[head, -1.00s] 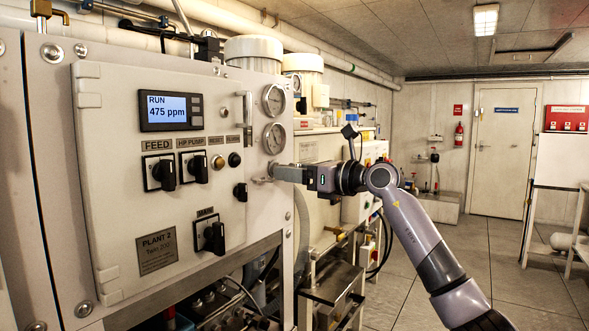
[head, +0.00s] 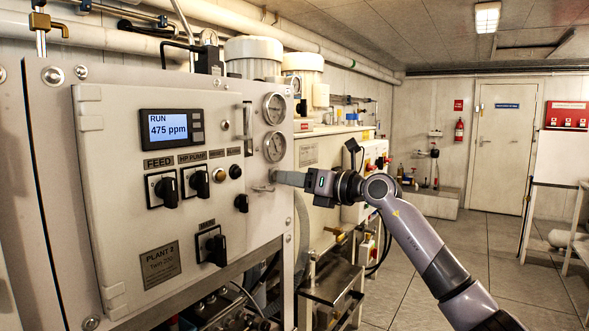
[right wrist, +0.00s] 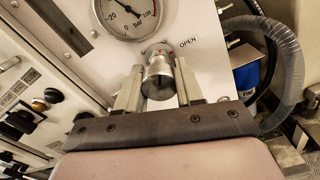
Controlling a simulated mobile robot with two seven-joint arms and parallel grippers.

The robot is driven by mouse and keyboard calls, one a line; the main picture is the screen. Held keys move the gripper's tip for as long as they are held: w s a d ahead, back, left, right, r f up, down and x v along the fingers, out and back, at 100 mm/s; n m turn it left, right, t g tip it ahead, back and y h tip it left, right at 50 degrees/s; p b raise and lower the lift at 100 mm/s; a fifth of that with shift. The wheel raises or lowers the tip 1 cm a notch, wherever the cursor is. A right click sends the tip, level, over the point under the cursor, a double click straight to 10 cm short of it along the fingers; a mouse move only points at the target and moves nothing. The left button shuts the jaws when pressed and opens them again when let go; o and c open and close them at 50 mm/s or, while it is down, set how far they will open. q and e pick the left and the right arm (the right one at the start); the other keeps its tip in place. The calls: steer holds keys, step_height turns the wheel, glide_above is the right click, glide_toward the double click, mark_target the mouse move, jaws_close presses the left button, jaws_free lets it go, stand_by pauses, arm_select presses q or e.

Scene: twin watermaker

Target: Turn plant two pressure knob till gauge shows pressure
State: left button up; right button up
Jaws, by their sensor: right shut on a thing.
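The silver pressure knob (right wrist: 158,77) sits on the panel just below a round gauge, beside an "OPEN" label. My right gripper (right wrist: 158,88) is shut on it, one finger on each side. In the head view my right gripper (head: 274,176) reaches in from the right to the panel edge and hides most of the knob. The lower gauge (head: 275,146) is just above it. In the right wrist view the gauge (right wrist: 130,14) is cut by the top edge, and its needle points up and left; the exact reading is unclear. My left gripper is not in view.
The Plant 2 panel (head: 160,225) has a display (head: 168,129) reading RUN 475 ppm and several black switches. An upper gauge (head: 275,108) is above the lower one. A grey hose (right wrist: 278,65) runs right of the knob. The floor (head: 420,250) at right is open.

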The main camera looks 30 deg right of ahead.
steer(key=shift+m+p, duration=0.35)
steer(key=shift+m, duration=0.35)
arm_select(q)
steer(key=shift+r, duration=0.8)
arm_select(e)
steer(key=o, duration=1)
steer(key=shift+o, duration=0.2)
arm_select(q)
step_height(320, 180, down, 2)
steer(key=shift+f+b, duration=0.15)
steer(key=shift+b, duration=1.1)
arm_select(e)
steer(key=v, duration=0.7)
